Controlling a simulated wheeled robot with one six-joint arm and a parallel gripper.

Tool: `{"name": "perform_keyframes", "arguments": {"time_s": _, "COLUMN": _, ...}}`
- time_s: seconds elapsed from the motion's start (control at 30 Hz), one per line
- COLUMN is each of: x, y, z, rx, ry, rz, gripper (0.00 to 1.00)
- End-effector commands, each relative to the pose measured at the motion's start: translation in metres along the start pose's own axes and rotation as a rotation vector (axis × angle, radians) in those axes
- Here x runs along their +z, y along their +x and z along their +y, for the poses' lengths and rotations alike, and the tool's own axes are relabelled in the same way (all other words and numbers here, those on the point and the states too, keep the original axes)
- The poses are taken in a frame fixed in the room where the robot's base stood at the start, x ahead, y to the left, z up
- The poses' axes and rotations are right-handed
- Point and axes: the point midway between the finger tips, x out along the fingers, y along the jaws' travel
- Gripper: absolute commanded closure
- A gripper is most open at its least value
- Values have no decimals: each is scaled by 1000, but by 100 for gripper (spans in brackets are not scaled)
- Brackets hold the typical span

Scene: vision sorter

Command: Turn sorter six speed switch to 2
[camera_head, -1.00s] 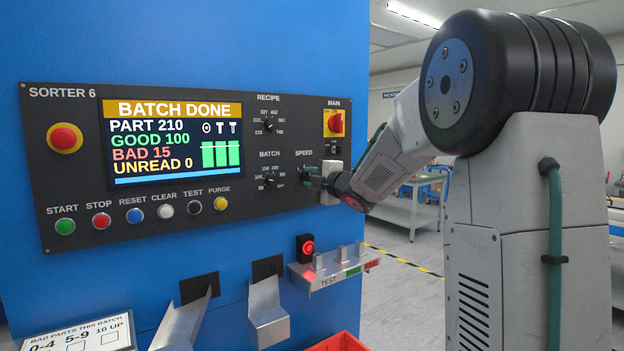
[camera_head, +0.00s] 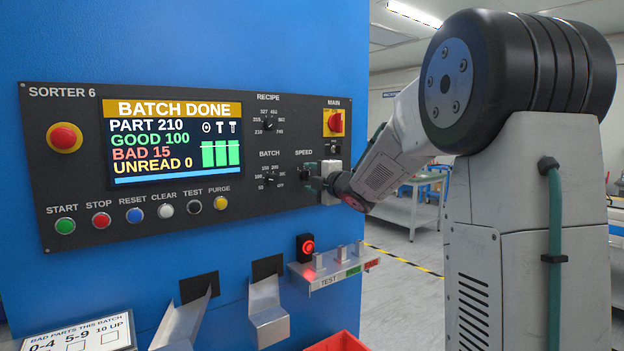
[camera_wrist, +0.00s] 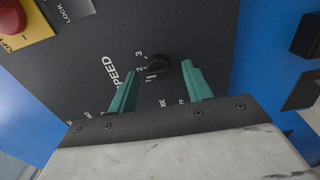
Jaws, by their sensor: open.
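The speed switch (camera_wrist: 158,66) is a small black knob on the dark panel, with the numbers 1, 2 and 3 printed beside it. I cannot read with certainty which number its pointer faces. My gripper (camera_wrist: 160,70) is open, with one green finger on either side of the knob and a gap visible to each. In the head view my gripper (camera_head: 313,178) is at the panel below the SPEED label, and it mostly hides the switch there. The sorter six panel (camera_head: 75,200) has a screen (camera_head: 172,140) reading BATCH DONE.
The batch knob (camera_head: 269,180) is left of my gripper and the recipe knob (camera_head: 268,123) is above it. The red main switch (camera_head: 335,122) is at upper right. Below are a ledge with pegs (camera_head: 330,273), metal chutes (camera_head: 268,320) and a red bin (camera_head: 338,342).

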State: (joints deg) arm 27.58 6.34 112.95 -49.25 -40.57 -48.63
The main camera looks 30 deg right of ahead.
Motion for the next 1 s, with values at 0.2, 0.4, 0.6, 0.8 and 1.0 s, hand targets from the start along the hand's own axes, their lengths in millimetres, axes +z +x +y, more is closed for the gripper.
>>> {"name": "perform_keyframes", "arguments": {"time_s": 0.2, "x": 0, "y": -15, "z": 1, "rx": 1, "ry": 0, "rz": -1, "gripper": 50}}
{"name": "perform_keyframes", "arguments": {"time_s": 0.4, "x": 1, "y": -51, "z": 1, "rx": 1, "ry": -1, "rz": -2, "gripper": 50}}
{"name": "perform_keyframes", "arguments": {"time_s": 0.6, "x": 1, "y": -74, "z": 0, "rx": 0, "ry": 0, "rz": -2, "gripper": 50}}
{"name": "perform_keyframes", "arguments": {"time_s": 0.8, "x": 0, "y": -78, "z": 0, "rx": 0, "ry": 0, "rz": 0, "gripper": 50}}
{"name": "perform_keyframes", "arguments": {"time_s": 1.0, "x": 0, "y": -78, "z": 0, "rx": 0, "ry": 0, "rz": 0, "gripper": 50}}
